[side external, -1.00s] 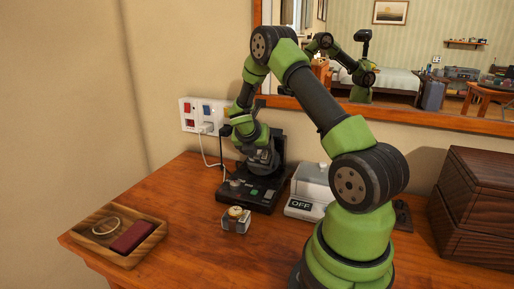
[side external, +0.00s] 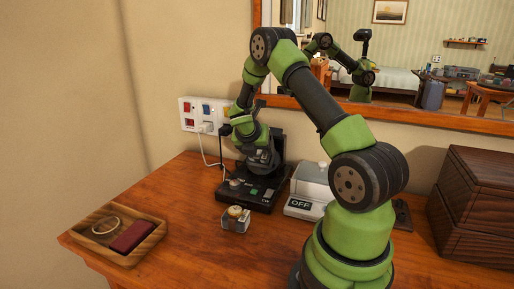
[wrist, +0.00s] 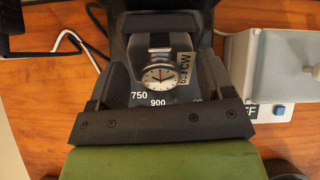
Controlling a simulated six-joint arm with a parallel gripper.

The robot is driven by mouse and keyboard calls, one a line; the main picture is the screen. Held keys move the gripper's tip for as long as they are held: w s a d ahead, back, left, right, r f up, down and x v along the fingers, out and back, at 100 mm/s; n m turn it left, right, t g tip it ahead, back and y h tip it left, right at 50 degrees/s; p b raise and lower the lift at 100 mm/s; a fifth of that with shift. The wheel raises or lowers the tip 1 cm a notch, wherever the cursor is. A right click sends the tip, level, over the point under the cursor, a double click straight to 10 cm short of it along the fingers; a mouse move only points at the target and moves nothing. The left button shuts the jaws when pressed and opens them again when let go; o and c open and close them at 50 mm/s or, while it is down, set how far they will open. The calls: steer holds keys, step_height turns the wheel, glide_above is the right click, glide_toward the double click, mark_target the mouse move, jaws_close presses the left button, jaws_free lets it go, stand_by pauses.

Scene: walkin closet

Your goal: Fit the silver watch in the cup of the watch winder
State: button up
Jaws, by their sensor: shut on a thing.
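The silver watch (wrist: 158,76) shows in the wrist view with a pale round dial and a metal strap, between the dark fingers of my gripper (wrist: 155,52). My gripper (side external: 262,161) is shut on it and reaches down over the black watch winder (side external: 263,197), in front of its upright back part. The winder's marks 750, 900 and CW show around the watch in the wrist view. The cup is hidden behind my gripper and the watch, so I cannot tell how deep the watch sits. The watch itself is hidden in the side view.
A gold-toned watch on a small stand (side external: 236,219) is in front of the winder. A white box marked OFF (side external: 308,195) stands to its right. A wooden tray (side external: 120,255) is at left, dark wooden boxes (side external: 475,210) at right. A white cable (side external: 207,158) runs behind.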

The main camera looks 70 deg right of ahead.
steer(key=shift+d+f, duration=0.35)
stand_by(0.5)
steer(key=o, duration=0.8)
steer(key=shift+o, duration=0.2)
steer(key=v, duration=1)
steer(key=s+a+r+m+t+y, duration=0.2)
steer(key=s+a+r+m+y, duration=0.1)
steer(key=a+m, duration=0.5)
steer(key=s+a+r+m+t+y, duration=0.2)
steer(key=s+a+r+m+y, duration=0.1)
steer(key=s+a+r+m, duration=0.3)
steer(key=s+a+r+m+t+y, duration=0.3)
steer(key=a+m, duration=0.6)
steer(key=a, duration=0.5)
steer(key=shift+s+r+m+y, duration=0.4)
steer(key=shift+s+r+y, duration=0.1)
steer(key=shift+s+r, duration=0.2)
